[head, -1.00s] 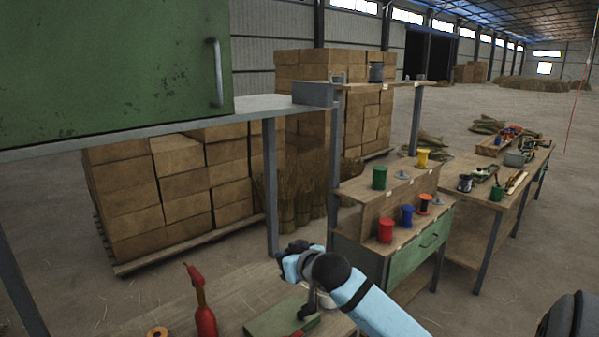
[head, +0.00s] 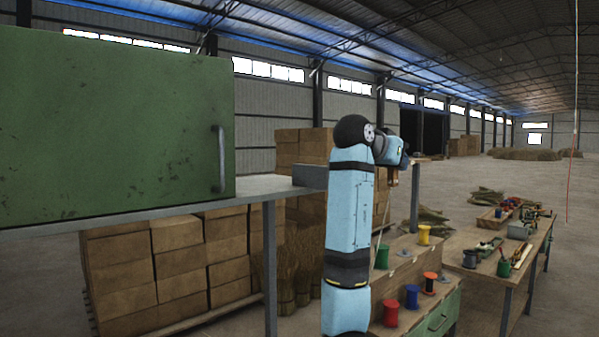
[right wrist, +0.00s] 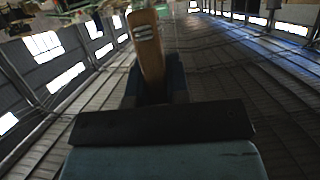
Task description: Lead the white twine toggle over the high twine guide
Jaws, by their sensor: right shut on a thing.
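My right arm rises up the middle of the head view. Its gripper (head: 391,176) is bent over at the top and shut on a small brown wooden piece, which looks like the twine toggle. In the right wrist view the toggle (right wrist: 148,48) stands between the dark blue fingers, with a pale band near its outer end. A thin pale strand (head: 378,240) hangs below the gripper beside my arm. I cannot make out the high twine guide for certain; my arm covers part of the rack. My left gripper is not in view.
A green cabinet (head: 110,125) stands on a grey shelf (head: 150,219) at left, with a grey block (head: 310,176) at the shelf's end. Spools, including a green one (head: 382,257), stand on the bench behind my arm. A thin red line (head: 570,175) hangs at far right.

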